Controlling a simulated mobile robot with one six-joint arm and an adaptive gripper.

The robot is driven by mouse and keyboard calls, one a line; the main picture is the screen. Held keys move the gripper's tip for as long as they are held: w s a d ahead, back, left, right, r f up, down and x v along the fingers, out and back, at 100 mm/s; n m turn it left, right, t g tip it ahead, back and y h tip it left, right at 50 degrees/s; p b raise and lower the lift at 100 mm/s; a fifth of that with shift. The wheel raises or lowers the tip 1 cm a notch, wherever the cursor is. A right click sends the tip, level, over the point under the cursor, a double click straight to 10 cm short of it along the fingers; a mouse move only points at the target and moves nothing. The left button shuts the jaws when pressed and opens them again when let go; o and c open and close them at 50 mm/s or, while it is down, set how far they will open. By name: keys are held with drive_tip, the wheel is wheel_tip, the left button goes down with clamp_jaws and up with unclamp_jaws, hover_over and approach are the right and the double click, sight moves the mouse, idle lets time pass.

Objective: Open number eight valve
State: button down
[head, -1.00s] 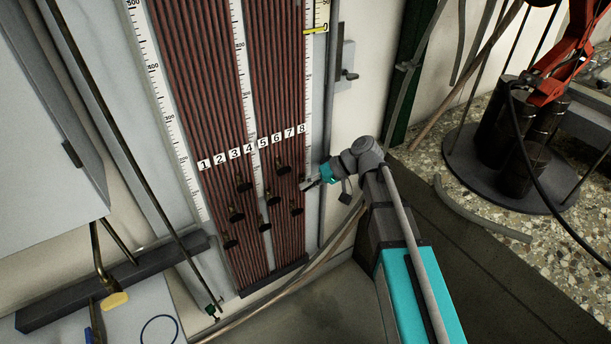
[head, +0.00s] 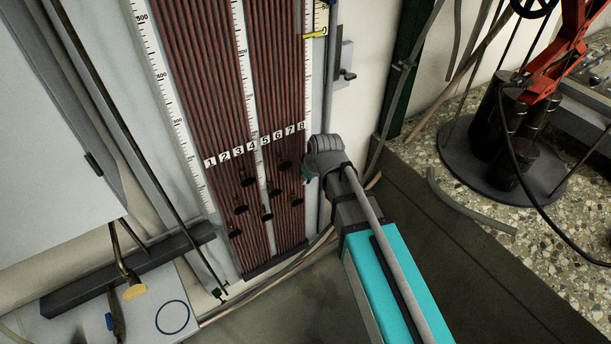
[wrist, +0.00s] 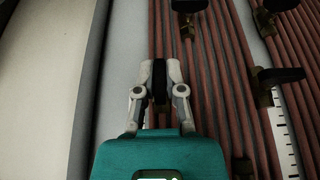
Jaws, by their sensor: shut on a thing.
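My gripper (wrist: 160,75) is shut on a black handle (wrist: 160,88) at the edge of the tube panel, which I take to be the number eight valve. In the head view the number 8 label (head: 301,127) is at the right end of the row. There my wrist covers the fingers and the held handle, and only a bit of teal gripper shows beside the panel's right edge.
Several other black valve handles sit on the tube panel (head: 195,75), one of them (wrist: 276,77) near my gripper and lying across the tubes. A grey wall bracket (head: 345,65) is above my wrist. A red machine (head: 555,65) stands at the right.

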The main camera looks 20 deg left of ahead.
drive_tip(key=shift+s+d+t+h, duration=0.1)
drive_tip(key=shift+s+t+h, duration=0.05)
drive_tip(key=shift+t+h, duration=0.3)
idle(0.3)
drive_tip(key=c, duration=0.7)
unclamp_jaws()
drive_tip(key=shift+c, duration=0.2)
